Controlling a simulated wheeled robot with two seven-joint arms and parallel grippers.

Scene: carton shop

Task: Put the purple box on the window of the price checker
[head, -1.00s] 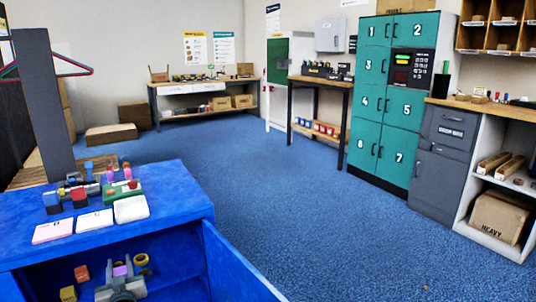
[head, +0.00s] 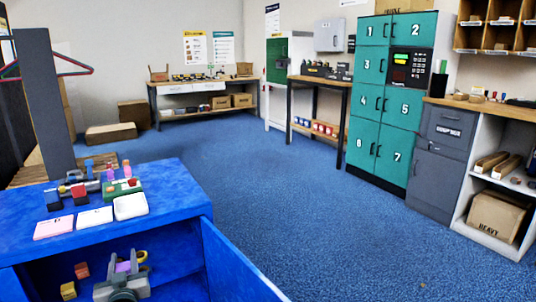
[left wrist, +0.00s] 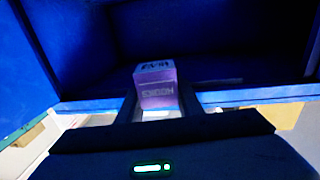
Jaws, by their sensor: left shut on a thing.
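The purple box (head: 122,267) is inside the open blue cabinet at lower left in the head view, partly hidden by my gripper. My left gripper (head: 124,268) is shut on it. In the left wrist view the purple box (left wrist: 157,93) sits between the two dark fingers, with lettering on its front and top. I cannot tell whether it touches the cabinet floor. I cannot say for sure which device is the price checker; a small green device (head: 122,187) stands on the blue cabinet top. My right gripper is not in view.
A red box (head: 81,270) and a yellow box (head: 68,291) lie left of my gripper; a yellow ring (head: 142,256) is behind it. Pink (head: 54,228) and white (head: 95,217) cards and a white tray (head: 131,206) lie on top. The open blue door (head: 238,262) stands at right.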

